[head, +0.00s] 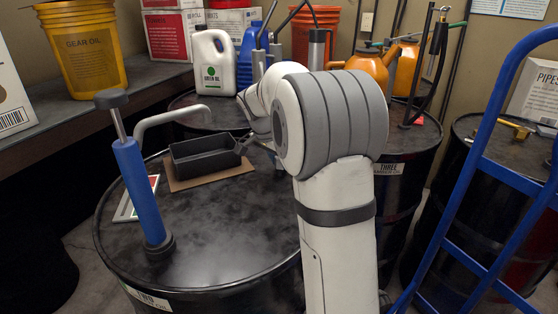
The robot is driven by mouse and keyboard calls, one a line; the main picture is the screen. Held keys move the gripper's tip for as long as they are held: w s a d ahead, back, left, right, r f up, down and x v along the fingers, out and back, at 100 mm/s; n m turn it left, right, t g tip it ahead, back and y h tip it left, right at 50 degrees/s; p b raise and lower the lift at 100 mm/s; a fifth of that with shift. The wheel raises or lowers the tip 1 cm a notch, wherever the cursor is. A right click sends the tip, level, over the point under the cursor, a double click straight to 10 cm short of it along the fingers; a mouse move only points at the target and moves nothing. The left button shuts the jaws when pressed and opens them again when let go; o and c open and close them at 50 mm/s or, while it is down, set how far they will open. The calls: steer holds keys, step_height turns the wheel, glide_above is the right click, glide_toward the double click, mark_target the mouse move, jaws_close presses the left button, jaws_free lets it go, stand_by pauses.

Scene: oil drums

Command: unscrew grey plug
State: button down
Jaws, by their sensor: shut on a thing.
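My white and grey arm fills the middle of the head view and reaches away over the black drums. My gripper is hidden behind my own arm links, so its jaws and anything in them do not show. I cannot make out a grey plug; the part of the drum tops behind my arm is covered. The near drum (225,235) has a label reading TWO. A drum labelled THREE (390,168) stands behind it to the right.
On the near drum stand a blue hand pump (140,190) with a grey spout and a black tray (205,155) on cardboard. A white jug (213,65) and orange cans (370,68) stand behind. A blue hand truck (485,150) stands at right. The near drum's front top is clear.

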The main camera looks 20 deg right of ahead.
steer(key=shift+s+f, duration=0.1)
steer(key=n+t+y, duration=0.1)
steer(key=n, duration=0.2)
steer(key=shift+s+d, duration=0.1)
steer(key=shift+s, duration=0.05)
steer(key=n+p, duration=0.1)
steer(key=n, duration=0.2)
steer(key=shift+t+y, duration=0.3)
steer(key=shift+y, duration=0.1)
steer(key=c, duration=1)
jaws_free()
steer(key=shift+o, duration=0.2)
